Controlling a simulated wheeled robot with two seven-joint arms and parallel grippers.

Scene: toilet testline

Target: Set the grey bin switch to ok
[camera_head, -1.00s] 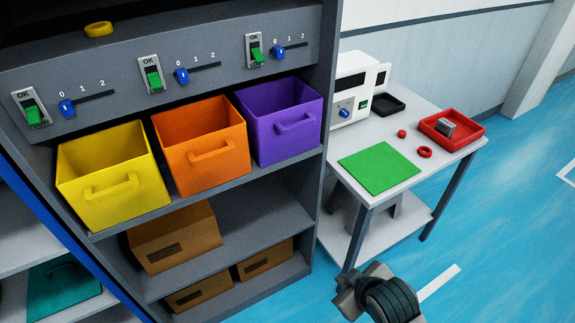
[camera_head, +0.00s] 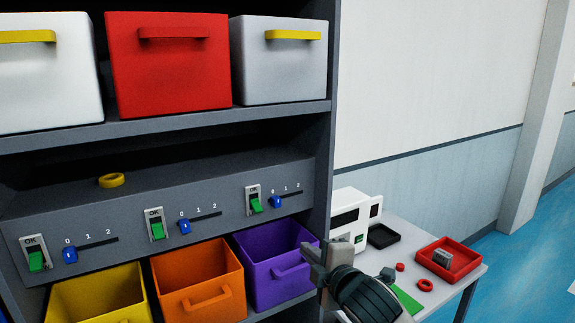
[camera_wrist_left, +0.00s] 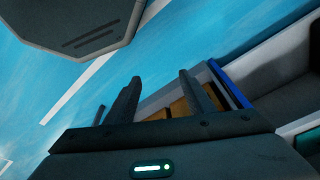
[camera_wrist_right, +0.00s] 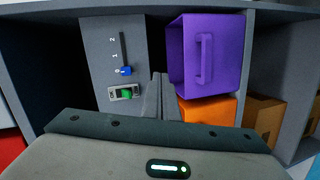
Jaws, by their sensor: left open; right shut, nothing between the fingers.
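The grey bin (camera_head: 284,75) with a yellow handle stands at the right end of the upper shelf. Below it, on the sloped grey panel, is a switch with a green rocker (camera_head: 256,205) and an OK label above it. This switch also shows in the right wrist view (camera_wrist_right: 126,94). I cannot tell for sure which way the rocker is tipped. My right gripper (camera_head: 316,255) is shut and empty in front of the purple bin's right side, lower than the switch and apart from it. My left gripper (camera_wrist_left: 160,90) is open and empty, low near the shelf.
Beside the switch is a blue slider (camera_head: 276,202) marked 0, 1, 2. Two similar switch-and-slider pairs sit further left. Yellow, orange and purple (camera_head: 272,262) bins stand below the panel. A yellow ring (camera_head: 111,180) lies on top of it. A table with a red tray (camera_head: 450,258) stands right.

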